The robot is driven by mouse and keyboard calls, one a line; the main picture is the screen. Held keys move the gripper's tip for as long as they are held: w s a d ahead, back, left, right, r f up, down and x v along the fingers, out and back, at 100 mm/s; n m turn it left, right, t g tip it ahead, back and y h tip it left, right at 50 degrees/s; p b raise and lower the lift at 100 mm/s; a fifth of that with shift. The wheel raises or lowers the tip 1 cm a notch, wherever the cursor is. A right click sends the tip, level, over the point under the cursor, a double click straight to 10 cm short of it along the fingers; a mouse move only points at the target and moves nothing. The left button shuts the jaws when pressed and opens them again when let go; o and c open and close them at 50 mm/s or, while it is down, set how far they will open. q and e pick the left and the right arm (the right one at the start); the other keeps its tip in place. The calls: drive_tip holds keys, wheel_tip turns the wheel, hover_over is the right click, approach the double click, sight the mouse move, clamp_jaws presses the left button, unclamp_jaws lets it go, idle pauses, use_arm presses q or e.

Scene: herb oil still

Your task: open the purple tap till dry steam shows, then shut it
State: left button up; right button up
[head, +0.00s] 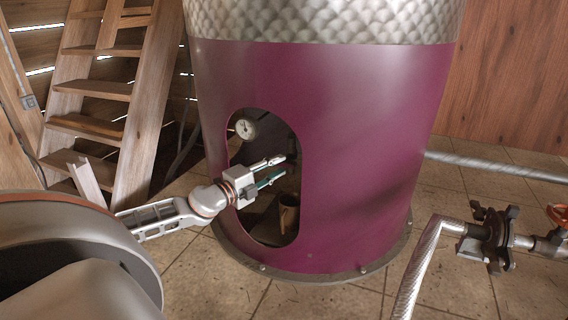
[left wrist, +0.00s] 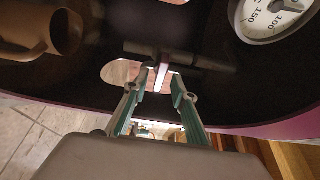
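The big still has a purple skirt (head: 360,150) with an oval opening. My left gripper (head: 277,167) reaches into this opening. In the left wrist view its two green-lined fingers (left wrist: 160,84) are apart. A small pale pinkish lever (left wrist: 161,76) shows between the fingertips, below a dark crossbar (left wrist: 190,60). It looks like the tap's handle, with slim gaps beside it; I cannot tell if a finger touches it. In the head view the tap is mostly hidden in the dark. No steam shows. My right gripper is out of view.
A round dial gauge (head: 245,128) hangs inside the opening's upper left; it also shows in the left wrist view (left wrist: 272,18). A brown cup (head: 289,216) stands low inside. A pipe with a dark valve (head: 492,238) and orange handwheel (head: 557,214) stands right. Wooden steps (head: 97,88) stand left.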

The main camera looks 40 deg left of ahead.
sight(281, 164)
use_arm(q)
drive_tip(key=shift+w+d, duration=0.15)
drive_tip(key=shift+w, duration=1.5)
clamp_jaws()
